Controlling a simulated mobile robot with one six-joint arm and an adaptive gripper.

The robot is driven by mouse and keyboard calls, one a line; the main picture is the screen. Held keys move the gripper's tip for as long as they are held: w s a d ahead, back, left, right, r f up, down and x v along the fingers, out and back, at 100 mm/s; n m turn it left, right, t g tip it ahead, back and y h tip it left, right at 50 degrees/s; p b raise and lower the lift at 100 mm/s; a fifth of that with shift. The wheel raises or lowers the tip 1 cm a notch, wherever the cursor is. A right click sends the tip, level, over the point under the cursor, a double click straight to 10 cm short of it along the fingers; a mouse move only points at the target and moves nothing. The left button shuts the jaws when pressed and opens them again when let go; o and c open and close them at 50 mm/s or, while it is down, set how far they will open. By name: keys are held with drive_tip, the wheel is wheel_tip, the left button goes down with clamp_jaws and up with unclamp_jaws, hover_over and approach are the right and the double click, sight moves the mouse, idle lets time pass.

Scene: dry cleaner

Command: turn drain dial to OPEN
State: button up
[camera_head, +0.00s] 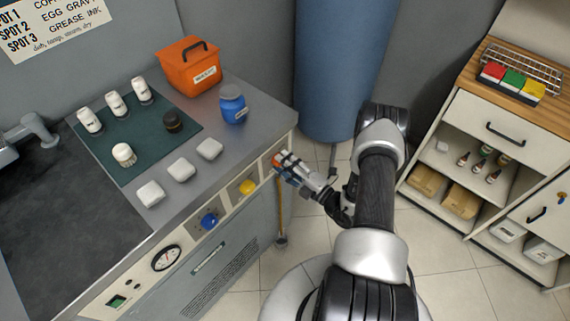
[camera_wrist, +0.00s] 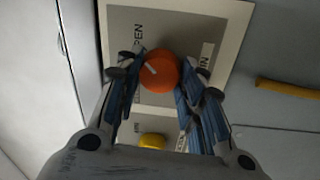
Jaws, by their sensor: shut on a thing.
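The orange drain dial (camera_wrist: 158,71) sits on a pale square panel (camera_wrist: 224,20) in the wrist view. The panel carries the word OPEN at the dial's left and a partly hidden label ending in IN at its right. In the head view my gripper (camera_head: 282,163) is at the right end of the counter's front, over the orange dial.
A yellow knob (camera_head: 247,187) and a blue knob (camera_head: 209,221) are left of the orange dial on the same front. A yellow pipe (camera_head: 281,211) runs down beside the cabinet. A blue cylinder (camera_head: 340,70) stands behind my arm. Open floor lies right of the counter.

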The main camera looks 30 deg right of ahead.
drive_tip(key=shift+m, duration=0.3)
drive_tip(key=o, duration=1.1)
drive_tip(key=v, duration=1.2)
drive_tip(key=shift+f, duration=0.1)
